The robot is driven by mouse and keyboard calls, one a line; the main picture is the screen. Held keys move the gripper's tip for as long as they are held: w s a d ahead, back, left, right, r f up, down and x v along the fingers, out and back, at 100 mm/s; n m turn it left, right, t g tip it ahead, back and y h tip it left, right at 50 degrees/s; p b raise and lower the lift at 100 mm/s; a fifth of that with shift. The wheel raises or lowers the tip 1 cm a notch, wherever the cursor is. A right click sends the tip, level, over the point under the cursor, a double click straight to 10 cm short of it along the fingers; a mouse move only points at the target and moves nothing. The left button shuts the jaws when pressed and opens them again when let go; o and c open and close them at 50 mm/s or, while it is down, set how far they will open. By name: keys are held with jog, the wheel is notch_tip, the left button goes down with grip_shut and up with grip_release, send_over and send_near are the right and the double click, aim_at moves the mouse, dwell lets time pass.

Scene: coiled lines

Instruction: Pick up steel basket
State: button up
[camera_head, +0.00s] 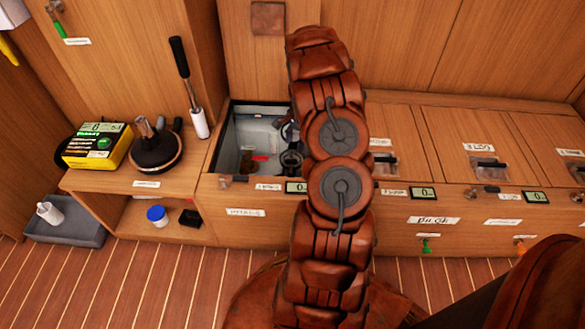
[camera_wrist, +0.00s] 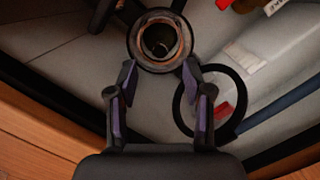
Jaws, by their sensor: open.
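A round, hollow metal piece with a worn copper-grey rim (camera_wrist: 160,42), which looks like the steel basket, is in the open bin in the wrist view. My gripper (camera_wrist: 158,72) is open and empty, with its two purple-padded fingers pointing toward this rim. The fingertips are just short of the rim, one on each side below it; whether they touch it I cannot tell. In the head view my arm reaches over the counter and hides part of the open bin (camera_head: 228,135). The basket cannot be told clearly there.
A thin black ring (camera_wrist: 181,112) lies right of my gripper, with red and white pieces nearby. The bin's dark rim (camera_wrist: 40,105) runs close to my fingers. Left of the bin stand a yellow-black box (camera_head: 97,146) and a dark round pot (camera_head: 157,157).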

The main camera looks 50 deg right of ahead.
aim_at(292, 152)
jog(key=f+b, duration=0.1)
jog(key=f, duration=0.1)
jog(key=a+f+b, duration=0.1)
jog(key=f, duration=0.2)
jog(key=shift+w+a+f, duration=0.15)
jog(key=shift+f, duration=0.15)
grip_shut()
